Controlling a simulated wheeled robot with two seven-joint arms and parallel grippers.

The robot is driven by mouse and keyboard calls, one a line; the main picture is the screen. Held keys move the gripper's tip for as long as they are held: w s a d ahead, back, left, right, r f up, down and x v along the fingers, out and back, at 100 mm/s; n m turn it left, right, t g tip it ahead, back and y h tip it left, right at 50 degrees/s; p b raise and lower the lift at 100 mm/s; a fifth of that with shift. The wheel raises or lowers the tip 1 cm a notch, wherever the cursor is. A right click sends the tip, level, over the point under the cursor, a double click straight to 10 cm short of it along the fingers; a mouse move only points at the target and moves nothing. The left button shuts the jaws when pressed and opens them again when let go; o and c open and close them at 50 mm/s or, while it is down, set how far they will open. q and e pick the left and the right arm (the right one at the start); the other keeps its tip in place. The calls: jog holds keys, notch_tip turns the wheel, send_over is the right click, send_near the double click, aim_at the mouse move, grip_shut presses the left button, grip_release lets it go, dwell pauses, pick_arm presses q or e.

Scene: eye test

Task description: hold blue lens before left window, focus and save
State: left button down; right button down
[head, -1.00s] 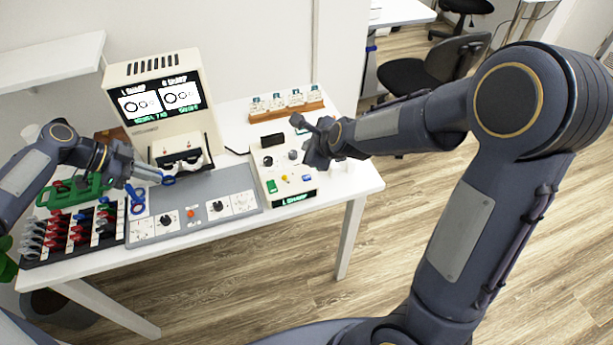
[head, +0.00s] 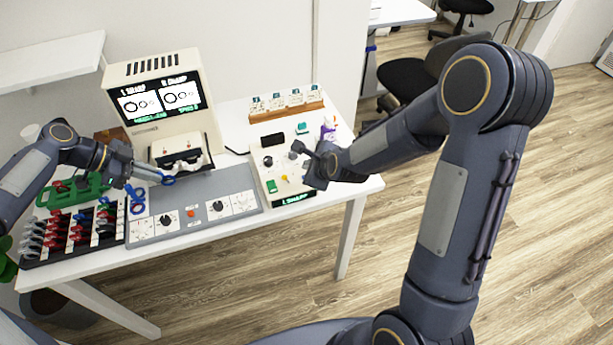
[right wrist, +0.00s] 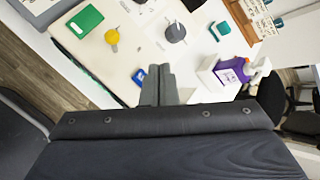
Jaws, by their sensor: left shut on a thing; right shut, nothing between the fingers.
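My left gripper (head: 158,177) is shut on a blue-rimmed lens (head: 168,181), held just below and in front of the cream viewer (head: 180,146) with its two windows. I cannot tell whether the lens lines up with the left window. The screen (head: 158,100) reads L SHARP and R SHARP above two ring pictures. My right gripper (right wrist: 158,86) is shut and empty over the cream control box (head: 262,172), its tips close to a blue button (right wrist: 139,75); contact is unclear. The box bears a green button (right wrist: 85,21), a yellow knob (right wrist: 112,37) and a grey knob (right wrist: 175,32). Its display (head: 292,200) reads L SHARP.
A black rack (head: 70,235) of red, grey and blue lenses stands at the left, beside a green case (head: 72,192). A grey panel (head: 180,198) with dials lies in front of the viewer. A purple bottle (right wrist: 235,72) and a wooden card rack (head: 287,108) stand near the right gripper.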

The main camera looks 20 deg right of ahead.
jog(key=shift+f, duration=0.85)
jog(key=shift+f, duration=0.1)
dwell(1.4)
jog(key=shift+f, duration=0.3)
jog(key=shift+f, duration=0.35)
dwell(0.7)
jog(key=shift+r, duration=0.8)
jog(key=shift+r, duration=2.5)
